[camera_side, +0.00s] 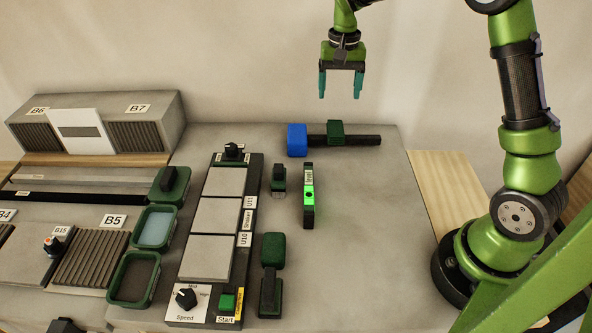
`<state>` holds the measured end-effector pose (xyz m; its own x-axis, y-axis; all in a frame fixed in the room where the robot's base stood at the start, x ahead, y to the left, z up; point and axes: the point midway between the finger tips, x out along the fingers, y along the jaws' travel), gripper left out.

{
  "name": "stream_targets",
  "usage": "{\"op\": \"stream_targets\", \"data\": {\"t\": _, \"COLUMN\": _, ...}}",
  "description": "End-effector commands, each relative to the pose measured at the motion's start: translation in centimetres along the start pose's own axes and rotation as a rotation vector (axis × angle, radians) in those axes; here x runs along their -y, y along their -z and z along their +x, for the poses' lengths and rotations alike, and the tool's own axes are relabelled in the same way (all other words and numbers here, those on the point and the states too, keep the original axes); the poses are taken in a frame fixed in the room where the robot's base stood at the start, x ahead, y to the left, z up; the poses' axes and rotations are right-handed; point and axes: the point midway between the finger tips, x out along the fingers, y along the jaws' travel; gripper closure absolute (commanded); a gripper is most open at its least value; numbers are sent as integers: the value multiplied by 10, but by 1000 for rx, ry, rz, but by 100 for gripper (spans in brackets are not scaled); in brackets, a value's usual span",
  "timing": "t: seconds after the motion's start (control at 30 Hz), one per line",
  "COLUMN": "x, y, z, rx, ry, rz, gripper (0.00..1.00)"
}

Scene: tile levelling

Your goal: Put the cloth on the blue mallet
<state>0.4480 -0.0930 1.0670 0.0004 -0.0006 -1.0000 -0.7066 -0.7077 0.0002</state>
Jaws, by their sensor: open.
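The blue mallet (297,140) lies on the grey worktop with its blue head to the left and its dark handle to the right. A green block-like part (335,132) sits at the handle. My gripper (341,92) is open and empty, pointing down, in the air above and behind the mallet in the picture. No cloth can be told for certain. A flat light-blue surface (155,227) fills a green-rimmed tray at the left; I cannot tell whether it is cloth or liquid.
A shaker panel (214,215) with several grey tiles stands left of centre. A level with a lit green window (308,197) stands near the middle. A green-topped tool (272,250) lies in front. An empty-looking green tray (134,280) is at the left. The worktop's right part is clear.

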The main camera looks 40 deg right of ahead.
Motion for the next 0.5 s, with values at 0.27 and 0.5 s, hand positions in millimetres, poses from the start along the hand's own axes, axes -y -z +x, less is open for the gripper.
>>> {"op": "stream_targets", "data": {"t": 0.27, "x": -1, "y": -29, "z": -40, "rx": -46, "ry": 71, "rz": -53, "gripper": 23}}
{"op": "stream_targets", "data": {"t": 0.5, "x": -16, "y": -119, "z": -92, "rx": -187, "ry": 255, "rz": -210, "gripper": 23}}
